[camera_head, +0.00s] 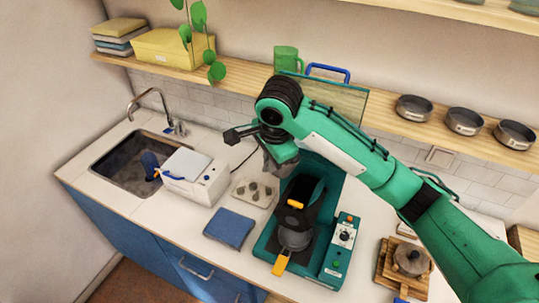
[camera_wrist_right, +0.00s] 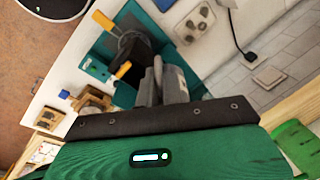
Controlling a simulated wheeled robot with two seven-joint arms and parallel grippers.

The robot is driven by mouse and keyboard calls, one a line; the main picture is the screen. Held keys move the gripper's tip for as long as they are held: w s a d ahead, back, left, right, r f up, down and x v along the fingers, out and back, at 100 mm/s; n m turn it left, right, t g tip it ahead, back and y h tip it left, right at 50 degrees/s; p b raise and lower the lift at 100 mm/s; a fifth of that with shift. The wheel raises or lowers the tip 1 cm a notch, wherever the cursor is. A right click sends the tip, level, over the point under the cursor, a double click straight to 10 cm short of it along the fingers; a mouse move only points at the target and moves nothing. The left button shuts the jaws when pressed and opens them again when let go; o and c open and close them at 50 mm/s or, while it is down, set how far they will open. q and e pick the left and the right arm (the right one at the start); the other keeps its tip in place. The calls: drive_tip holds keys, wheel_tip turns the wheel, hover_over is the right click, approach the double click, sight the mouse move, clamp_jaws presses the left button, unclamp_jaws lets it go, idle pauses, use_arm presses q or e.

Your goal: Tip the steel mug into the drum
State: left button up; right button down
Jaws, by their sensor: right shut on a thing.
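The teal machine (camera_head: 265,240) stands on the counter. Its dark drum (camera_head: 296,215) is tilted in it, with a grey end and orange tabs; it also shows in the right wrist view (camera_wrist_right: 133,45). My right gripper (camera_head: 278,155) is above the back left of the machine, apart from the drum. It is shut on a grey thing, seemingly the steel mug (camera_wrist_right: 178,84), which my fingers and wrist partly hide. I cannot tell its exact tilt or what is in it. My left gripper is not in view.
A clear lid with a blue handle (camera_head: 328,72) stands open behind the machine. A tray of grey stones (camera_head: 243,193), a blue cloth (camera_head: 229,228) and a white box (camera_head: 205,185) lie left of it. A wooden stand (camera_head: 387,263) is at the right. A shelf (camera_head: 240,73) runs behind.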

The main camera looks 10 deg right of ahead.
drive_tip(key=shift+s+d+f+y, duration=0.1)
drive_tip(key=shift+s+f+y, duration=0.1)
drive_tip(key=shift+f+y, duration=0.1)
drive_tip(key=shift+w+f, duration=0.1)
drive_tip(key=shift+f, duration=0.1)
drive_tip(key=y, duration=0.2)
drive_tip(key=d+t+y, duration=0.1)
drive_tip(key=y, duration=0.1)
drive_tip(key=shift+w+d, duration=0.1)
drive_tip(key=shift+w, duration=0.05)
drive_tip(key=shift+d+m+y, duration=0.25)
drive_tip(key=shift+m+y, duration=0.05)
drive_tip(key=shift+y, duration=0.2)
drive_tip(key=shift+s+d+t+y, duration=0.25)
drive_tip(key=shift+d+t+y, duration=0.15)
drive_tip(key=shift+y, duration=0.4)
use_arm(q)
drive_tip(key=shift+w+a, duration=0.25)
use_arm(e)
drive_tip(key=shift+r, duration=0.15)
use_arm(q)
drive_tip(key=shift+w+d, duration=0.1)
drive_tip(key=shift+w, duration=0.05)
use_arm(e)
drive_tip(key=shift+y, duration=0.3)
drive_tip(key=shift+d, duration=0.1)
